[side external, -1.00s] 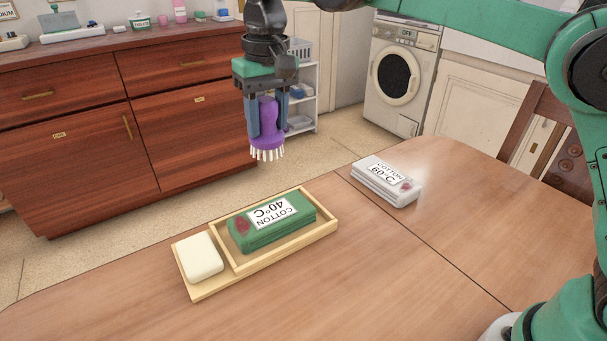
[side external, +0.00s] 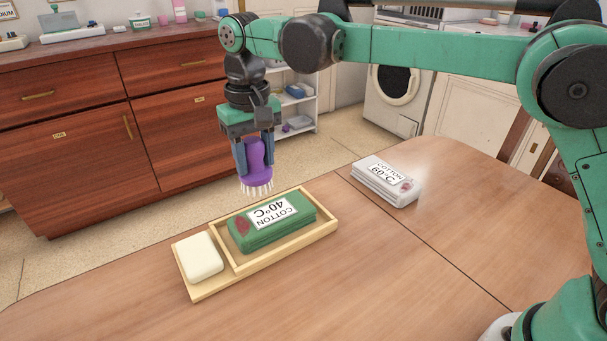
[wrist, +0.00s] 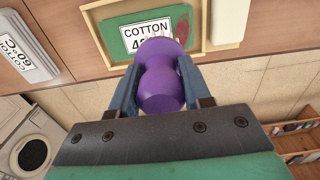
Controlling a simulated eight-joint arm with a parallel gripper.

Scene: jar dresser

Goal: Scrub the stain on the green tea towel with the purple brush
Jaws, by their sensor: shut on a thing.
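My gripper (side external: 254,155) is shut on the purple brush (side external: 257,172), which points bristles down. It is held above the far edge of the wooden tray, apart from the towel. The green tea towel (side external: 282,233) lies folded in the tray (side external: 330,232) with a "COTTON 40°C" label. Its dark red stain (side external: 243,226) is at the left end. In the wrist view the brush (wrist: 160,85) sits between the fingers and partly covers the towel's label; the stain (wrist: 182,28) shows just beyond it.
A cream bar (side external: 201,257) sits in the tray's left part. A folded white towel (side external: 386,182) labelled 60°C, with a reddish stain, lies to the right on the table (side external: 400,270). The table's front is clear. Red-brown drawers (side external: 70,140) stand behind.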

